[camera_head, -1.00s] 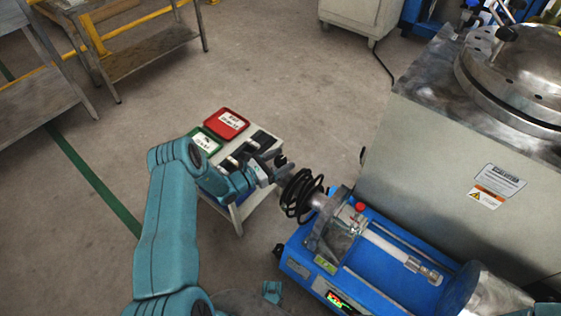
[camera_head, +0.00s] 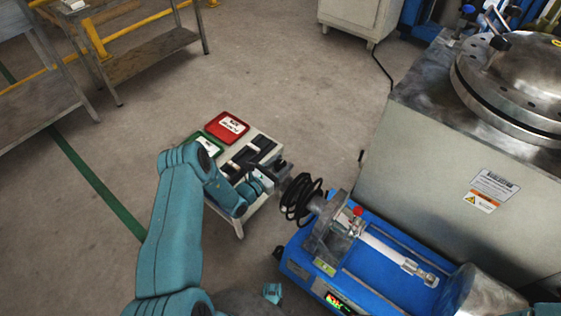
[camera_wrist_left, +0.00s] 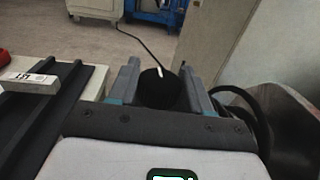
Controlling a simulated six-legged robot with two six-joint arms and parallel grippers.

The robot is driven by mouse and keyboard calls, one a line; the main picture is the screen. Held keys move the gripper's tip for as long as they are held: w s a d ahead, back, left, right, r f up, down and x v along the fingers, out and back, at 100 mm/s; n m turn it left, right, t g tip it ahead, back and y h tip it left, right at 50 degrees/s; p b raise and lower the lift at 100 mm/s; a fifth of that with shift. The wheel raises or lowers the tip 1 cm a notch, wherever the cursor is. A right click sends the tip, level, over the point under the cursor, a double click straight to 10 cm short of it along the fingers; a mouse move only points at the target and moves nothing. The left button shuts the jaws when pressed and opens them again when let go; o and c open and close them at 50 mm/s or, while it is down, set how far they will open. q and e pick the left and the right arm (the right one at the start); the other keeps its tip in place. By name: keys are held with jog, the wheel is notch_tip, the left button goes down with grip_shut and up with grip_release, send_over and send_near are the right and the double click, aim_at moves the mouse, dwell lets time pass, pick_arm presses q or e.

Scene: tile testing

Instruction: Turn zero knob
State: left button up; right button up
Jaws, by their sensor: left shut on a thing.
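The zero knob (camera_wrist_left: 158,91) is a round black knob with a white pointer line, seen in the left wrist view between the two grey fingers. My left gripper (camera_wrist_left: 160,88) is shut on it, one finger on each side. The knob cannot be made out there. A digital readout (camera_head: 338,300) glows on the machine's front, its digits too small to read. My right gripper is not in view.
A small white stand (camera_head: 238,217) under my left gripper carries a red tray (camera_head: 226,126), a green tray (camera_head: 205,142) and dark slots with pale pieces. A large grey metal tank (camera_head: 440,150) stands at the right.

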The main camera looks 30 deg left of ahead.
pick_arm(q)
jog(key=n+y+p, duration=0.2)
jog(key=n+y, duration=0.1)
jog(key=y, duration=0.1)
jog(key=shift+d+y, duration=0.1)
jog(key=shift+y, duration=0.2)
jog(key=shift+s+n+y+p, duration=0.1)
jog(key=shift+n+y+p, duration=0.2)
jog(key=shift+n+y, duration=0.75)
jog(key=shift+g+y, duration=0.3)
jog(key=shift+y, duration=0.35)
jog(key=o, duration=0.9)
jog(key=shift+o, duration=0.2)
jog(key=p+v, duration=0.3)
jog(key=v, duration=1.3)
jog(key=shift+p, duration=0.3)
jog(key=shift+o, duration=0.2)
jog(key=shift+s, duration=0.15)
